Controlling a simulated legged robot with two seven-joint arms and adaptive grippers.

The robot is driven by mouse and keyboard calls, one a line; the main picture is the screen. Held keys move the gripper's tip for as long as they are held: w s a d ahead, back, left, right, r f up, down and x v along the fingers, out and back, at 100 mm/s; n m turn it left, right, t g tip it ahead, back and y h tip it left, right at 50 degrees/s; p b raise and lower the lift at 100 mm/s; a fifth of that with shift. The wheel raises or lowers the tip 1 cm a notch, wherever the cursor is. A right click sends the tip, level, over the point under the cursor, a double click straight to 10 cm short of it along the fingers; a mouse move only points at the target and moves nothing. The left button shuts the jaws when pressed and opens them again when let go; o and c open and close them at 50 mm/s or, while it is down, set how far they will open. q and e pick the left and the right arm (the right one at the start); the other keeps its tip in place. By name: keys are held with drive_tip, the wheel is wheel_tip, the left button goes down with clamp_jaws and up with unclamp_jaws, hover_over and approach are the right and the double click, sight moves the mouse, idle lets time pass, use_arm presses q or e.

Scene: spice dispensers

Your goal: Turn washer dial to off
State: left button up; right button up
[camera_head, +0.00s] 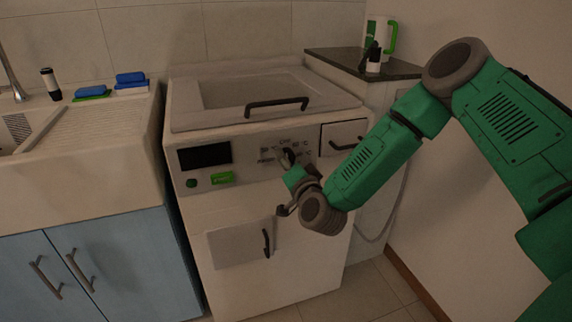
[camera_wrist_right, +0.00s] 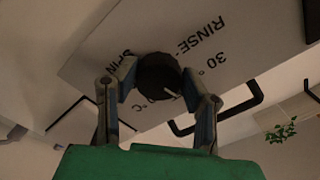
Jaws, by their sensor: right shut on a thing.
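The white washer (camera_head: 215,207) stands in the middle of the head view, with a dark display and green buttons on its front panel. Its black dial (camera_wrist_right: 158,76) shows in the wrist view, with a pale pointer mark and printed labels such as RINSE, SPIN and 30° around it. In the head view the dial (camera_head: 288,155) sits below the label OFF, partly hidden by my gripper. My right gripper (camera_wrist_right: 160,85) has its two fingers on either side of the dial, shut on it. My left gripper is not in view.
A black handle (camera_head: 276,104) is on the washer's top, and a drawer (camera_head: 343,136) with a handle is right of the dial. A lower hatch (camera_head: 236,244) has another handle. A sink counter (camera_head: 80,130) stands left. A dark shelf (camera_head: 400,66) holds bottles at right.

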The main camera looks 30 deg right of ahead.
drive_tip(key=shift+d+r+m+b, duration=0.1)
drive_tip(key=shift+m+b, duration=0.6)
drive_tip(key=shift+m, duration=1.2)
drive_tip(key=shift+d+r+m+b, duration=0.1)
drive_tip(key=shift+m+b, duration=0.55)
drive_tip(key=shift+m, duration=1.25)
drive_tip(key=shift+f, duration=0.1)
drive_tip(key=o, duration=1.2)
drive_tip(key=shift+c, duration=0.2)
drive_tip(key=shift+d, duration=0.1)
drive_tip(key=shift+f, duration=0.1)
drive_tip(key=shift+s, duration=0.15)
